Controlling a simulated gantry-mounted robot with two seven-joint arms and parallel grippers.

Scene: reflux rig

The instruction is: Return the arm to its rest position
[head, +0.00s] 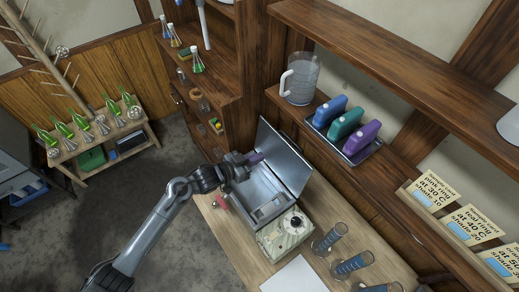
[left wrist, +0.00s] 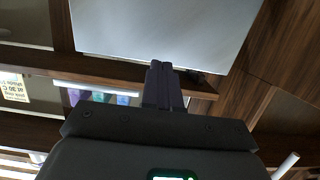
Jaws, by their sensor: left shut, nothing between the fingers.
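My left arm reaches in from the lower left in the head view. Its gripper (head: 256,158) is over the open metal box (head: 263,188), near the raised lid (head: 285,160). In the left wrist view the two dark fingers (left wrist: 163,85) are together with nothing between them. A pale metal panel, which looks like the lid (left wrist: 165,30), fills the area beyond the fingertips. Whether the fingers touch the lid cannot be told. My right gripper is not in view.
A dial unit (head: 290,230) and several blue-marked cylinders (head: 330,238) stand on the bench. The upper shelf (head: 400,160) holds a jug (head: 300,78) and a tray of coloured blocks (head: 347,142). A flask cabinet (head: 225,100) stands behind the box. Open floor (head: 110,220) lies left.

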